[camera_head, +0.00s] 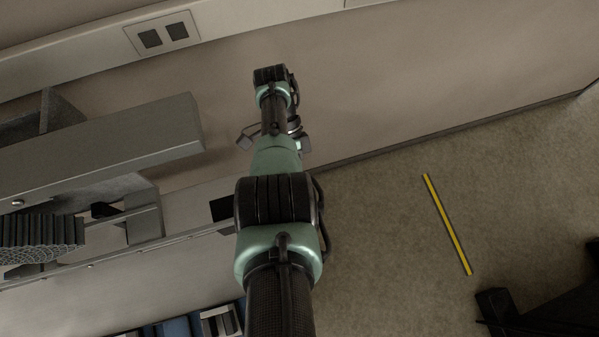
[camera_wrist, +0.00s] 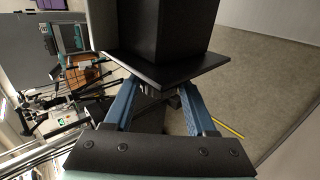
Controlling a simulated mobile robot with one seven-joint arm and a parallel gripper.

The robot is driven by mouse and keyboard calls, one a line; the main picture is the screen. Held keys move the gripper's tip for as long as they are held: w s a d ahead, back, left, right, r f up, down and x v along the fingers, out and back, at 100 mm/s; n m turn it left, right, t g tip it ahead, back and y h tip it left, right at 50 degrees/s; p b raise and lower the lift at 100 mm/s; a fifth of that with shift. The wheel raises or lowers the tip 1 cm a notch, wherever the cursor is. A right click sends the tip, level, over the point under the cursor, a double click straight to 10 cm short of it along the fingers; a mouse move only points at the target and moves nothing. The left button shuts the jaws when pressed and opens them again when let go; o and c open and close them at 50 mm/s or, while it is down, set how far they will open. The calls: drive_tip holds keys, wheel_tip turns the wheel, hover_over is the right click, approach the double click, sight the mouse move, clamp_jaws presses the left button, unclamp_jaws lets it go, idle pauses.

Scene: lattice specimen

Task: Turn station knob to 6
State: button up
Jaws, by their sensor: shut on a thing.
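My gripper (camera_wrist: 160,92) shows in the wrist view as two blue fingers running up from a dark bolted bar. They come together at a black block (camera_wrist: 185,28) with a wide square flange (camera_wrist: 170,72) and are shut on it. The flange hides the fingertips and the exact contact. In the head view my arm hides most of the gripper, which is near the wall. I cannot make out a station knob or any number marks in either view.
In the head view a grey beam (camera_head: 100,140) and a ridged grey cylinder (camera_head: 40,236) stand at left. A wall socket (camera_head: 162,35) is at upper left. The floor (camera_head: 400,270) at right is open, with a yellow strip (camera_head: 447,225) on it. A dark object (camera_head: 530,315) is at lower right.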

idle(0.4)
drive_tip(key=o, duration=1.4)
drive_tip(key=shift+r, duration=0.1)
drive_tip(key=r+p, duration=0.9)
drive_tip(key=shift+s+r, duration=0.2)
drive_tip(key=shift+r, duration=0.05)
drive_tip(key=shift+r+p, duration=0.15)
drive_tip(key=shift+p, duration=0.3)
drive_tip(key=shift+w, duration=0.2)
